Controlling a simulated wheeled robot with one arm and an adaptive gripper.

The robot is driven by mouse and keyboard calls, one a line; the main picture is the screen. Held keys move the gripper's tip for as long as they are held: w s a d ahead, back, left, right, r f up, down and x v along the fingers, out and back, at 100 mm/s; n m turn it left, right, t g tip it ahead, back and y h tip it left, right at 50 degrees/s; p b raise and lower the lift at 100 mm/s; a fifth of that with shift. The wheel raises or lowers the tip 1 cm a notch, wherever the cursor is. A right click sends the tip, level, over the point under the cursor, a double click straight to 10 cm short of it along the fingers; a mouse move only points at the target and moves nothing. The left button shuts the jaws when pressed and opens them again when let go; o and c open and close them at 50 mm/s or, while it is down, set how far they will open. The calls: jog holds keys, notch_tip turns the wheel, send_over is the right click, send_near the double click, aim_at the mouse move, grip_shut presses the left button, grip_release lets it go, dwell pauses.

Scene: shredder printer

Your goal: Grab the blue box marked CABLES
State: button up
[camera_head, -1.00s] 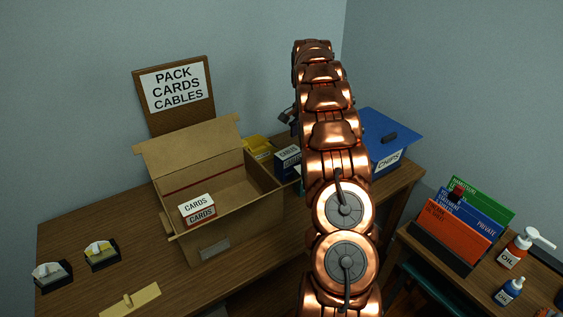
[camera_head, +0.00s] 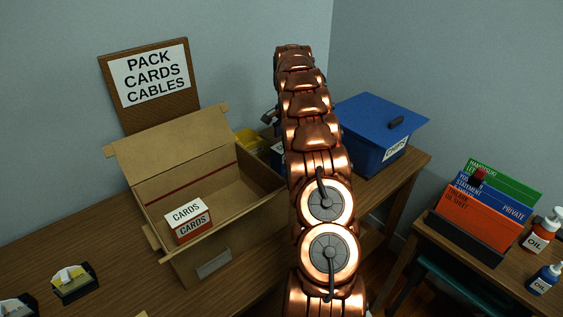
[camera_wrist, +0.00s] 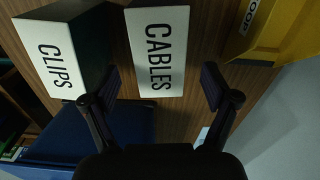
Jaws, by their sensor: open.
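The CABLES box shows in the wrist view as a white label face (camera_wrist: 158,50), between the two fingers of my gripper (camera_wrist: 161,78). My gripper is open, and the fingers look apart from the box. In the head view only a dark blue sliver of a box (camera_head: 277,154) shows beside my arm; my arm hides the rest and its label. In that view a dark part of my gripper (camera_head: 269,117) shows left of the arm.
A CLIPS box (camera_wrist: 60,55) stands close left of the CABLES box, a yellow box (camera_wrist: 277,35) to the right. A blue CHIPS bin (camera_head: 372,130) stands right of my arm. An open carton (camera_head: 185,255) holds a CARDS box (camera_head: 188,220). A side table carries folders (camera_head: 480,215) and oil bottles.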

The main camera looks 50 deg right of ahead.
jog(key=shift+w+a+f+p, duration=0.1)
jog(key=shift+a+f+p, duration=0.05)
jog(key=shift+f, duration=0.55)
jog(key=shift+w+a+f+p, duration=0.1)
jog(key=shift+f+p, duration=0.05)
jog(key=shift+f, duration=0.55)
jog(key=shift+s+f, duration=0.2)
jog(key=shift+f, duration=0.45)
jog(key=shift+a+f+p, duration=0.15)
jog(key=shift+f+p, duration=0.4)
jog(key=shift+f, duration=1.3)
jog(key=c, duration=1.2)
jog(key=shift+o, duration=0.2)
